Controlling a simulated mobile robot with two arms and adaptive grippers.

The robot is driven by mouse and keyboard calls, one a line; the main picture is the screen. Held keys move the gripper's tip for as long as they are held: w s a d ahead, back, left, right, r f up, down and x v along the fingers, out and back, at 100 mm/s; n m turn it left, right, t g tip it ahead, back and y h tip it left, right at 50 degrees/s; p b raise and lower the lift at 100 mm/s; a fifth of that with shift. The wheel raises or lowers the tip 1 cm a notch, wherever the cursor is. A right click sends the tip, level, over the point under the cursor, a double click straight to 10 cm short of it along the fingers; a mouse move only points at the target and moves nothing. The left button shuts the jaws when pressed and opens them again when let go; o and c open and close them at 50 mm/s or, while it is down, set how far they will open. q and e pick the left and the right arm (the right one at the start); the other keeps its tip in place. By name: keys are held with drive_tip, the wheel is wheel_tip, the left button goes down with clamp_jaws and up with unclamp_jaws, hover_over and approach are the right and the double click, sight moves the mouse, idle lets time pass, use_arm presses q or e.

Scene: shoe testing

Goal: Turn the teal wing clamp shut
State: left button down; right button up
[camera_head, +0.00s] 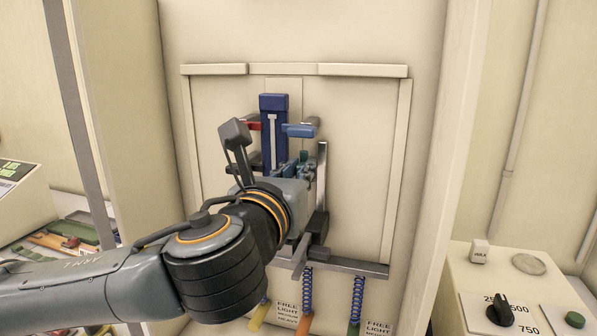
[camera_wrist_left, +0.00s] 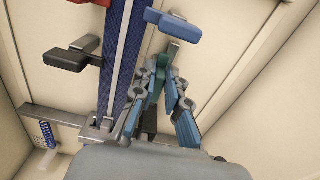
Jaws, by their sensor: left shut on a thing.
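My left gripper (camera_head: 304,170) reaches in from the left to the fixture on the back panel. The teal wing clamp (camera_head: 303,155) shows only as a small piece at its fingertips. In the left wrist view the gripper (camera_wrist_left: 162,72) has its two fingers close around the clamp (camera_wrist_left: 154,90), shut on it. The fingers hide much of the clamp, so I cannot tell how far it is turned. My right gripper is not in view.
A blue upright column (camera_head: 274,105) stands behind the gripper, with a blue lever (camera_head: 299,130) and a red lever (camera_wrist_left: 84,45) near it. Blue springs (camera_head: 307,292) hang below. A box with a black knob (camera_head: 500,310) stands at the right.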

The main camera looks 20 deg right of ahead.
use_arm(q)
drive_tip(key=n+b, duration=0.1)
drive_tip(key=n, duration=0.1)
drive_tip(key=n+b, duration=0.1)
drive_tip(key=n, duration=0.1)
drive_tip(key=shift+w+a+f+n, duration=0.15)
drive_tip(key=shift+a+f+n, duration=0.05)
drive_tip(key=shift+n, duration=0.1)
drive_tip(key=n+b, duration=0.1)
drive_tip(key=n, duration=0.3)
drive_tip(key=n+b, duration=0.1)
drive_tip(key=n, duration=0.3)
drive_tip(key=f+n+b, duration=0.1)
drive_tip(key=n+b, duration=0.1)
drive_tip(key=n, duration=0.2)
drive_tip(key=shift+w+a+n, duration=0.25)
drive_tip(key=shift+a+n, duration=0.15)
drive_tip(key=shift+f, duration=0.1)
drive_tip(key=c, duration=1.4)
unclamp_jaws()
drive_tip(key=shift+o, duration=0.2)
